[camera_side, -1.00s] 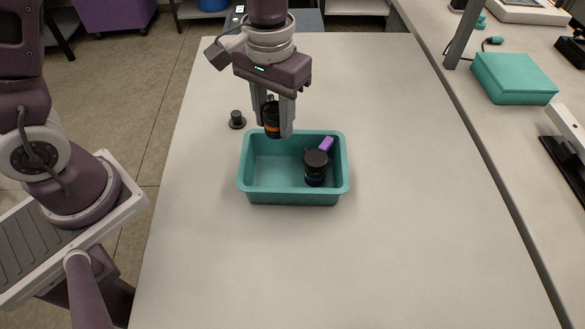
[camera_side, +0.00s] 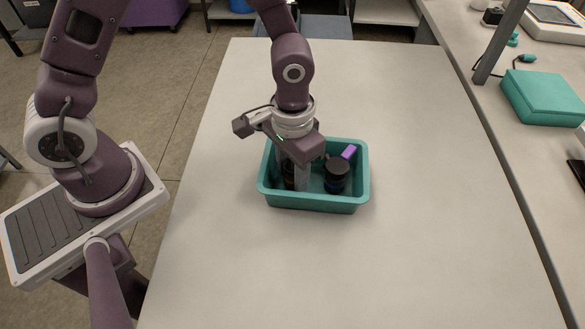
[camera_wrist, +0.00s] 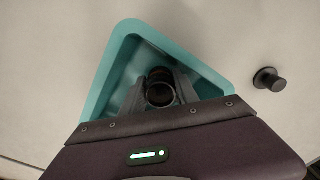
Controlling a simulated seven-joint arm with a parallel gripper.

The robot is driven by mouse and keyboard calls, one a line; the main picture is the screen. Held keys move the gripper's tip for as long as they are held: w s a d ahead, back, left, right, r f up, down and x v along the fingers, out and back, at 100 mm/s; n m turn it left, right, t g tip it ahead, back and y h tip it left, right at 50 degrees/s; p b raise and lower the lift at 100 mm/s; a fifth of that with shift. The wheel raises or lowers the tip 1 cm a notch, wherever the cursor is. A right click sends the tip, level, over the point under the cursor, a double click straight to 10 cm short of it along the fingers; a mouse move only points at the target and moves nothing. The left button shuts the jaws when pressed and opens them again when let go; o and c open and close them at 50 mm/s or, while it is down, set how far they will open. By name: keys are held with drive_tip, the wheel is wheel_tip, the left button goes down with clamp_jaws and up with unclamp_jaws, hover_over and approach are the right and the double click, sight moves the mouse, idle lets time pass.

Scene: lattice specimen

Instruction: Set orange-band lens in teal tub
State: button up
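The teal tub (camera_side: 315,203) stands on the table, and its rim also shows in the wrist view (camera_wrist: 98,97). My gripper (camera_side: 291,182) points down inside the left part of the tub, its fingers on either side of the dark orange-band lens (camera_side: 288,176). In the wrist view the lens (camera_wrist: 160,94) sits between my gripper's fingers (camera_wrist: 161,88), which look closed on it. Its band is mostly hidden, and I cannot tell whether it touches the tub floor. A black lens with a blue band (camera_side: 337,178) stands in the tub's right part.
A purple block (camera_side: 348,152) lies at the back right inside the tub. A teal box (camera_side: 545,97) is on the right-hand bench. The table's front and right are clear.

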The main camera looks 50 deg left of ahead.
sight(291, 165)
drive_tip(key=shift+o, duration=0.8)
wheel_tip(291, 165, up, 12)
drive_tip(key=shift+f, duration=0.15)
drive_tip(key=s+a+r+t, duration=0.5)
drive_tip(key=s+a+r, duration=0.5)
drive_tip(key=s+r, duration=0.2)
drive_tip(key=shift+s+a+n+t, duration=0.3)
drive_tip(key=shift+s+a+n, duration=0.1)
drive_tip(key=shift+s, duration=0.15)
